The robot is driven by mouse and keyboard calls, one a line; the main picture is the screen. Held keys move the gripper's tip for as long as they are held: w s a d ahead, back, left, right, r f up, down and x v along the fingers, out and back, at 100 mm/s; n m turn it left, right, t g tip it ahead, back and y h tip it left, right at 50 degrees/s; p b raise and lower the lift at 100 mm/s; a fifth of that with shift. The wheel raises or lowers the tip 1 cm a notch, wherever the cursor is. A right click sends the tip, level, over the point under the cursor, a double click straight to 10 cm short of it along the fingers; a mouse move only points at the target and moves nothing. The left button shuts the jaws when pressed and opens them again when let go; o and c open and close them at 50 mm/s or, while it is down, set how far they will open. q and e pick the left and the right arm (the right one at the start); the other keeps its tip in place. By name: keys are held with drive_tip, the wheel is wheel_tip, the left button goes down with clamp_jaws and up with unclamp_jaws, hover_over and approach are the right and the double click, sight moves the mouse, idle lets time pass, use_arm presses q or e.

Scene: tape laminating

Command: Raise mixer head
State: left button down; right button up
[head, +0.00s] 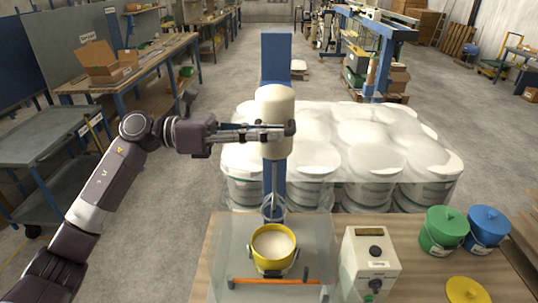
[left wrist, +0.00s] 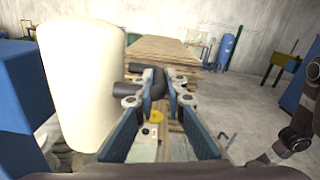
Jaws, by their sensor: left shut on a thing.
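The cream mixer head (head: 275,103) is on a blue column (head: 276,58) behind the table, and it also fills the left of the left wrist view (left wrist: 82,85). A wire whisk (head: 273,206) hangs from it just above a yellow bucket (head: 271,258) of pale content; I cannot tell whether the whisk tip is inside. My left gripper (head: 286,131) reaches across the front of the head. In the left wrist view its fingers (left wrist: 160,90) are shut on a black handle (left wrist: 154,84) beside the head. My right gripper is not in view.
A cream control box (head: 370,262) stands right of the bucket on the wooden table (head: 410,280). Wrapped white buckets (head: 345,150) fill the floor behind.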

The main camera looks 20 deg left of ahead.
use_arm(q)
drive_tip(key=shift+r, duration=0.7)
drive_tip(key=shift+a+r, duration=0.1)
drive_tip(key=shift+r, duration=0.1)
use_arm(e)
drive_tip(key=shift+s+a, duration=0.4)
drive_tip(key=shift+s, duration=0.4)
use_arm(q)
drive_tip(key=c, duration=2)
unclamp_jaws()
drive_tip(key=shift+o, duration=0.2)
drive_tip(key=shift+f, duration=0.15)
drive_tip(key=v, duration=1.2)
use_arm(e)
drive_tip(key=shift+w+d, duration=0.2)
